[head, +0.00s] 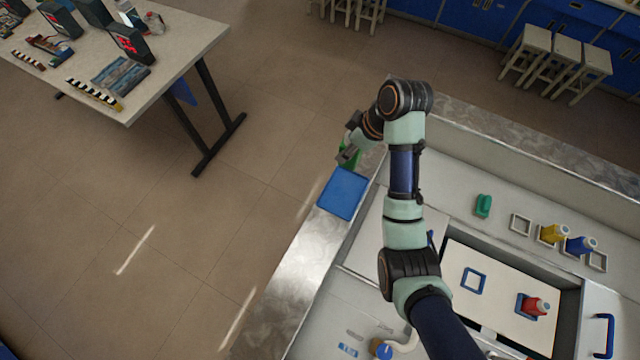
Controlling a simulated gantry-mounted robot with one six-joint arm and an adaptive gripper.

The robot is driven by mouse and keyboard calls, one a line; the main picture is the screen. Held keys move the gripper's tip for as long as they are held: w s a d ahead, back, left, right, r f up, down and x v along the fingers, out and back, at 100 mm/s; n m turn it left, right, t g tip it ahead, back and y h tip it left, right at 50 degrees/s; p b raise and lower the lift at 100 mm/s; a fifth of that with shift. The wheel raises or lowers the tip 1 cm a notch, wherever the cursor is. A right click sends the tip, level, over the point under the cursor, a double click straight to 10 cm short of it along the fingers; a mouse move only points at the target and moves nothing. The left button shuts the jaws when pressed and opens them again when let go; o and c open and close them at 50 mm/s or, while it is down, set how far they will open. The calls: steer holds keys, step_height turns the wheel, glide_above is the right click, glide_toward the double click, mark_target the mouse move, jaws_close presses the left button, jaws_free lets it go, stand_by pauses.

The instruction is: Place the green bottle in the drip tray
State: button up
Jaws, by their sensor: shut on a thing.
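The green bottle (352,160) is in my gripper (347,153), at the upper end of the metal ledge. Only a small green part of it shows; the gripper and wrist hide the rest. My gripper is shut on it. The blue drip tray (342,194) is a shallow square on the ledge, just below the bottle in the picture, and looks empty. I cannot tell how high the bottle is above the ledge, or whether it overlaps the tray's far edge.
A green block (484,205) lies on the bench. Open floor lies left of the ledge (290,285); a cluttered table (185,45) stands upper left.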

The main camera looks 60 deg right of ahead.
steer(key=shift+f+b, duration=1.95)
steer(key=shift+f, duration=8.05)
steer(key=shift+f, duration=0.1)
steer(key=o, duration=1.3)
steer(key=v, duration=1.2)
